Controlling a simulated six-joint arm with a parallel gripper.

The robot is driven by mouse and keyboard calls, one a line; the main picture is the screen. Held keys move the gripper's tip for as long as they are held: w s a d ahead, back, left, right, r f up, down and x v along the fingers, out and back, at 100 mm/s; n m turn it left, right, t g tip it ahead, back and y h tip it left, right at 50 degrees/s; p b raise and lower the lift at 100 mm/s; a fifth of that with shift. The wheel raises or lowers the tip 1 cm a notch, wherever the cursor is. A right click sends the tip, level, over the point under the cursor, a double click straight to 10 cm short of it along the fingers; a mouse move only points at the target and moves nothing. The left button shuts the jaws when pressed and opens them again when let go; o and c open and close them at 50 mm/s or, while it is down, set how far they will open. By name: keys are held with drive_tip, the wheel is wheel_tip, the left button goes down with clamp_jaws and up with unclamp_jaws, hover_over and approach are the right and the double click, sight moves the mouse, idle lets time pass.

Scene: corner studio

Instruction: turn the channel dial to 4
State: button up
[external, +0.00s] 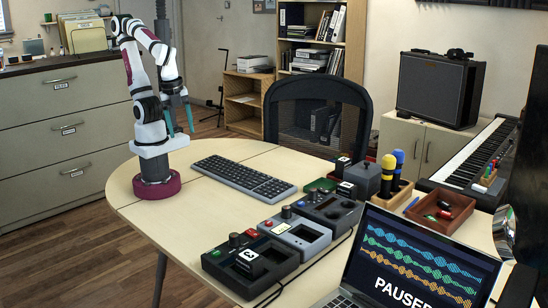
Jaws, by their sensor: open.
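My gripper (181,130) hangs at the left of the table in the external view, its teal fingers pointing down. It is open and empty, well apart from everything on the table. Several small control boxes stand in a row at the table's right. The nearest is a black box (218,262) with a dark knob (235,240) and a black block with a white-marked top (248,259). Behind it are a grey box (313,246) and a dark box (347,218), also with knobs. I cannot tell which knob is the channel dial or what it reads.
A black keyboard (243,179) lies between my arm and the boxes. A laptop (415,262) showing "PAUSED" stands front right. Yellow- and blue-topped microphones (388,174) and a red-brown tray (426,211) stand behind. A mesh chair (318,105) is at the far edge. The table's left front is clear.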

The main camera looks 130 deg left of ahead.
drive_tip(key=w+a+r+n, duration=0.1)
drive_tip(key=w+r+n, duration=0.15)
drive_tip(key=w, duration=0.35)
drive_tip(key=w+a+r+n, duration=0.2)
drive_tip(key=w+n, duration=0.2)
drive_tip(key=w, duration=0.2)
drive_tip(key=n+y, duration=0.3)
drive_tip(key=n, duration=1.4)
hover_over(312, 190)
drive_tip(key=d, duration=0.6)
wheel_tip(312, 190, down, 6)
drive_tip(key=x, duration=1.4)
drive_tip(key=shift+w+d+f, duration=0.15)
drive_tip(key=shift+d+f, duration=0.05)
drive_tip(key=shift+f, duration=0.05)
drive_tip(key=shift+a+f, duration=0.2)
drive_tip(key=shift+f, duration=0.25)
clamp_jaws()
